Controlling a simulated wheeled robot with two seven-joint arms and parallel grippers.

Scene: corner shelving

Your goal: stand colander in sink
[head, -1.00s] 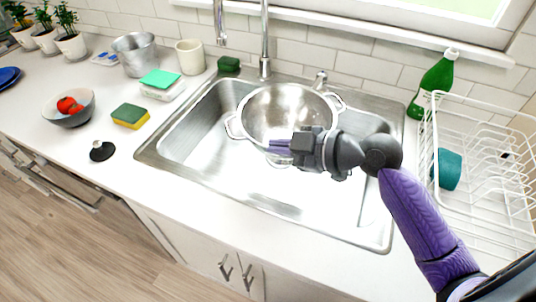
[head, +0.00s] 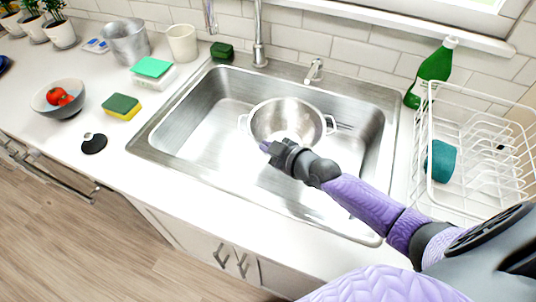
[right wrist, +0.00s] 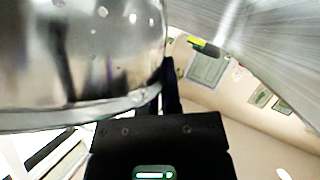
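The metal colander (head: 287,113) is inside the steel sink basin (head: 205,130), open side up and looking about level. Its two side handles point left and right. I cannot tell whether its base touches the sink floor. My right gripper (head: 268,148) is at the colander's near side. In the right wrist view the colander's wall (right wrist: 75,50) fills the upper left, and a dark finger of the right gripper (right wrist: 168,85) lies close against it. The fingers look closed on the colander's edge; the other finger is hidden. My left gripper is not in view.
The faucet (head: 259,40) stands behind the sink. A white dish rack (head: 470,115) with a teal cup (head: 441,160) and a green bottle (head: 432,72) are at right. A bowl of tomatoes (head: 58,98), sponge (head: 121,106) and black stopper (head: 94,143) lie left.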

